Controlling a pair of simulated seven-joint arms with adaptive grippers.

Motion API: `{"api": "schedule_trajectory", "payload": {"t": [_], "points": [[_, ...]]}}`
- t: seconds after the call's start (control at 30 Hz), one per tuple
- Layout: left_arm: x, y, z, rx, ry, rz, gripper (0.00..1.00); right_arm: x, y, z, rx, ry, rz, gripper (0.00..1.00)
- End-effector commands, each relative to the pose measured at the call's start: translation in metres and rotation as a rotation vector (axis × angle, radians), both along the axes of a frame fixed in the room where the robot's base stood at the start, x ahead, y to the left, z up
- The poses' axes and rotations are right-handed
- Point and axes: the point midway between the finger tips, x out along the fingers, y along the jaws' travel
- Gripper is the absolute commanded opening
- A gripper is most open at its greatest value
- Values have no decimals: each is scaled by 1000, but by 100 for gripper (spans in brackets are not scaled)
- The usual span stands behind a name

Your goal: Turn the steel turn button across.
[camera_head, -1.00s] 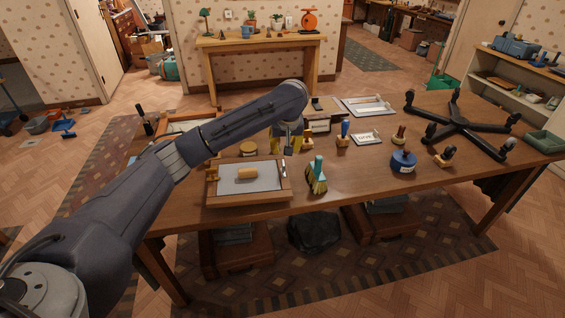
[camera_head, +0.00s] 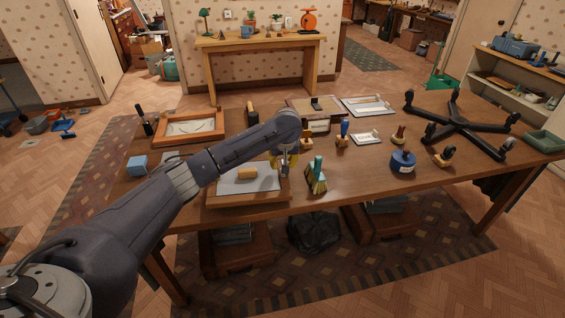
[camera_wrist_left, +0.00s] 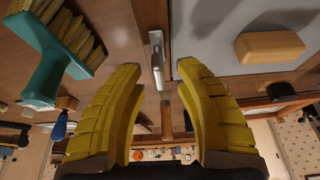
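The steel turn button (camera_wrist_left: 156,60) shows in the left wrist view as a narrow metal bar on the wooden rim beside a grey panel (camera_wrist_left: 225,40). It lies lengthwise between my left fingertips. My left gripper (camera_wrist_left: 161,72) is open, its yellow fingers on either side of the bar with gaps visible. In the head view the left gripper (camera_head: 284,168) is low at the right edge of the wooden framed case (camera_head: 250,201); the button is hidden there by the gripper. I cannot tell how far above the rim the fingertips are. My right gripper is out of view.
A tan block (camera_head: 239,172) lies on the case's panel. A teal-handled brush (camera_head: 317,178) stands close to the right of the gripper. A blue tape roll (camera_head: 402,163), stamps and a black stand base (camera_head: 458,125) are farther right. The table's front right is clear.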

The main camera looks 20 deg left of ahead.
Motion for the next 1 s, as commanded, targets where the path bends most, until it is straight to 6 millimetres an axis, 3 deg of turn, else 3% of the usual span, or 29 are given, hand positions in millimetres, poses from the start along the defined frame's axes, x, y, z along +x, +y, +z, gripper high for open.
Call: {"api": "schedule_trajectory", "payload": {"t": [0.23,0.53,1.0], "points": [[0,0,0,0,0,0,35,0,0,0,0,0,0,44],[0,0,0,0,0,0,0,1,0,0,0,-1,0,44],[0,0,0,-1,0,-45,0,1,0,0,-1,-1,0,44]]}}
